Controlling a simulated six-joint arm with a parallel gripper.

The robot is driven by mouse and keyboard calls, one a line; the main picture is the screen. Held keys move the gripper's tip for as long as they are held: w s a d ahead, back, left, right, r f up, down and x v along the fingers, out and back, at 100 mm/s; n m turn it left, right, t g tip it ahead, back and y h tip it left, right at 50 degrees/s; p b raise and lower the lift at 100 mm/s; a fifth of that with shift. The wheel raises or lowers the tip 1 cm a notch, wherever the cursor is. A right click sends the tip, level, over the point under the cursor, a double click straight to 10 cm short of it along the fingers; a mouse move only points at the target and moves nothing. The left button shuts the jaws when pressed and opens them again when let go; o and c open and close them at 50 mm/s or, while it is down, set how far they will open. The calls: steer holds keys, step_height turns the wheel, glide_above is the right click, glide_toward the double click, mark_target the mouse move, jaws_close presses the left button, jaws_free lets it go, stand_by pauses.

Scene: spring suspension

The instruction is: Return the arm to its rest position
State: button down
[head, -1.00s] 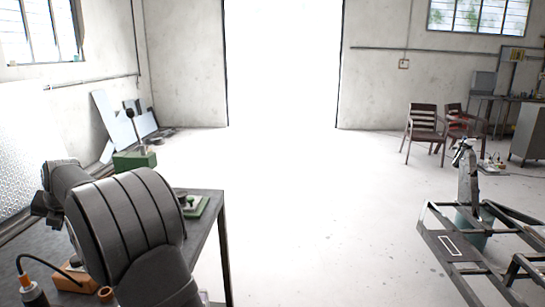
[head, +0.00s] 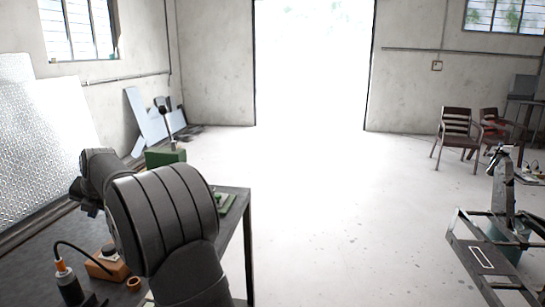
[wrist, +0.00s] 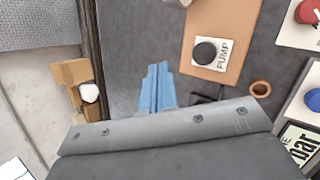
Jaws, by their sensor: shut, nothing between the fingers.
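My gripper shows in the wrist view as two blue fingers (wrist: 158,90) pressed together with nothing between them. It is above the dark table, left of an orange-brown block with a black button on a plate marked PUMP (wrist: 205,52). In the head view my dark grey arm (head: 165,220) is bent over the table at the lower left. The fingers cannot be made out there.
The dark table (head: 40,240) carries the orange block (head: 107,262), an orange ring (head: 134,284) and a cabled orange-and-black part (head: 66,280). A green box (head: 165,157) stands beyond my arm. A metal frame (head: 470,255) stands at the right. The middle floor is clear.

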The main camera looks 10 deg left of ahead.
steer(key=shift+s+d+f+m+g+h, duration=0.7)
steer(key=shift+d+f+m, duration=1.6)
steer(key=shift+m, duration=3.65)
steer(key=shift+s+d+f+m+g+h, duration=0.1)
steer(key=shift+d+f+m+h, duration=1.3)
steer(key=shift+d+m, duration=3.15)
steer(key=shift+s+d+f+m+g+h, duration=0.35)
steer(key=shift+d+f+m+h, duration=1.25)
steer(key=shift+m, duration=5.8)
steer(key=shift+a+f+y, duration=0.45)
steer(key=shift+f+y, duration=0.15)
steer(key=shift+y, duration=0.3)
